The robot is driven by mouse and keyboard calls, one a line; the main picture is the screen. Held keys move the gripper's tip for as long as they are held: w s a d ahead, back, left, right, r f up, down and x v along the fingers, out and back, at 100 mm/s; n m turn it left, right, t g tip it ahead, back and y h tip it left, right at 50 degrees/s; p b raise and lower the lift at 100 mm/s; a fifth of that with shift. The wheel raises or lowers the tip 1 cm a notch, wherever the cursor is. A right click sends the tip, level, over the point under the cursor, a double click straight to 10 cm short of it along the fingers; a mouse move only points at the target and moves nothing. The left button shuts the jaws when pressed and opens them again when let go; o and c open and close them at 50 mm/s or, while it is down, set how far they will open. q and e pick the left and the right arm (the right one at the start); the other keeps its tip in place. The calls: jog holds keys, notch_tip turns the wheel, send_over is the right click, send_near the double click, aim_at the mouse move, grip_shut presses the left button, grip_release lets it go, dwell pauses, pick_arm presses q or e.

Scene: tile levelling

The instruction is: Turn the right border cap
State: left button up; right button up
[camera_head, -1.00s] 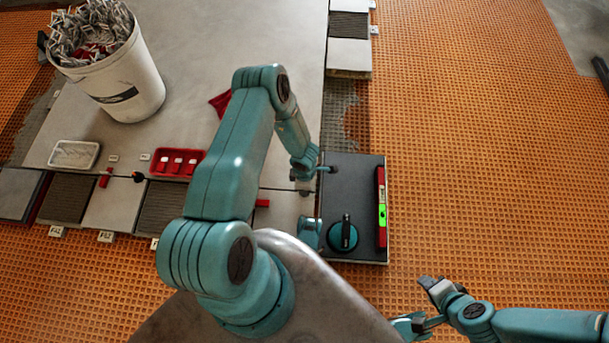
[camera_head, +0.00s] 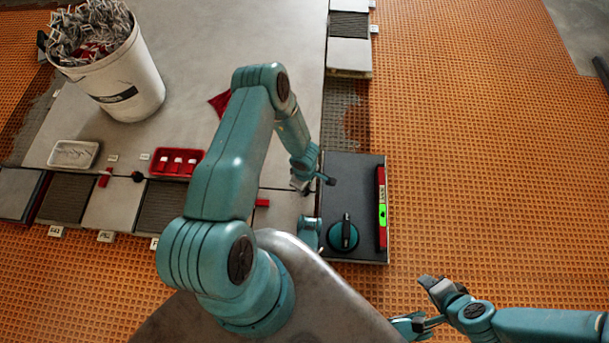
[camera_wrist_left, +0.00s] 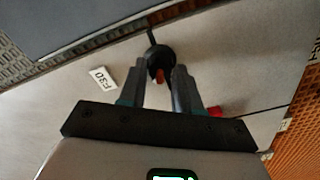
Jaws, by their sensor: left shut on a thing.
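In the left wrist view, a round black cap (camera_wrist_left: 160,59) sits between the fingertips of my left gripper (camera_wrist_left: 161,72), with a small orange-red piece showing at its near side. The gripper is shut on this cap, at a joint in the pale tiles. In the head view, my left gripper (camera_head: 303,186) is low over the tile border beside the dark tile, and the cap is hidden by it. Another black cap (camera_head: 138,177) is at the joint farther left. My right gripper (camera_head: 432,300) is over the orange mat; its jaw opening is unclear.
A dark tile (camera_head: 350,185) carries a teal suction cup (camera_head: 343,236) and a red level (camera_head: 382,172). A red tray (camera_head: 177,163), a white tray (camera_head: 75,154) and a bucket of clips (camera_head: 125,85) stand left. The orange mat (camera_head: 480,150) is clear at right.

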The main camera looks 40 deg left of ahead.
pick_arm(q)
jog(key=shift+w+d, duration=0.1)
jog(key=o, duration=1.1)
jog(key=shift+c, duration=0.2)
